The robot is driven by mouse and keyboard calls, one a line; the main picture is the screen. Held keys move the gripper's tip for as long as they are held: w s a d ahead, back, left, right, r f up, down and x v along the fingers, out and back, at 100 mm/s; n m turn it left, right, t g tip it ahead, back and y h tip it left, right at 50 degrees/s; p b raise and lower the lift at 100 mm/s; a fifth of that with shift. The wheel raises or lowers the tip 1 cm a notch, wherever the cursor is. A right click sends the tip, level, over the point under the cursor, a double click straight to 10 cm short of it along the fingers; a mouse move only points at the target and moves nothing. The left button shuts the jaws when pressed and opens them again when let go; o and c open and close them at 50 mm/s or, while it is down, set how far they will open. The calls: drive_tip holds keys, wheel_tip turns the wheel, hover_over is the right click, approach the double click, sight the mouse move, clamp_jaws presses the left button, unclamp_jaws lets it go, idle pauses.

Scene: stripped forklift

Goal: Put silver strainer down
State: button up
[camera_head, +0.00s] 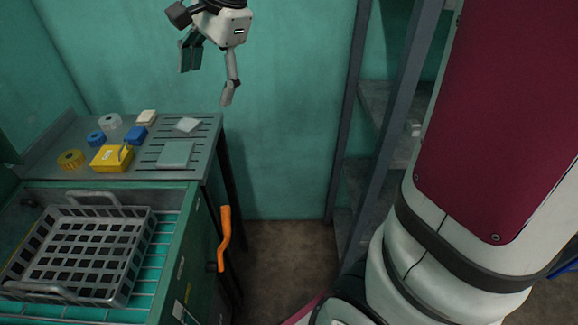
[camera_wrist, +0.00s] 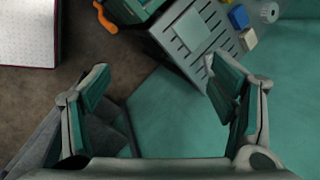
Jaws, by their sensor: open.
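The silver strainer (camera_head: 112,212) is a grey rectangular basket with a slotted floor and a loop handle at each end. It rests in the open green basin (camera_head: 172,240) at the lower left of the head view. It looks empty. My gripper (camera_head: 209,80) is open and empty, high up near the teal wall, above and to the right of the strainer. In the wrist view my gripper (camera_wrist: 158,80) shows its two fingers spread wide with nothing between them. The strainer is not visible in the wrist view.
A grey slotted worktop (camera_head: 205,150) behind the basin holds a yellow box (camera_head: 111,158), a yellow ring (camera_head: 71,159), blue pieces and pale blocks. An orange handle (camera_head: 224,238) sticks out from the basin's side. A grey metal rack (camera_head: 375,140) stands right of the open floor (camera_head: 275,245).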

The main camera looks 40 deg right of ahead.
drive_tip(key=s+f+n+h, duration=0.2)
drive_tip(key=s+f+n, duration=0.2)
drive_tip(key=s+n, duration=1.1)
drive_tip(key=s, duration=0.9)
drive_tip(key=shift+s+h, duration=0.25)
drive_tip(key=shift+h, duration=0.15)
drive_tip(key=shift+r, duration=0.1)
drive_tip(key=shift+s+r+t+p, duration=0.1)
drive_tip(key=shift+r+t+p, duration=0.3)
drive_tip(key=shift+r+p, duration=0.8)
drive_tip(key=shift+r, duration=0.1)
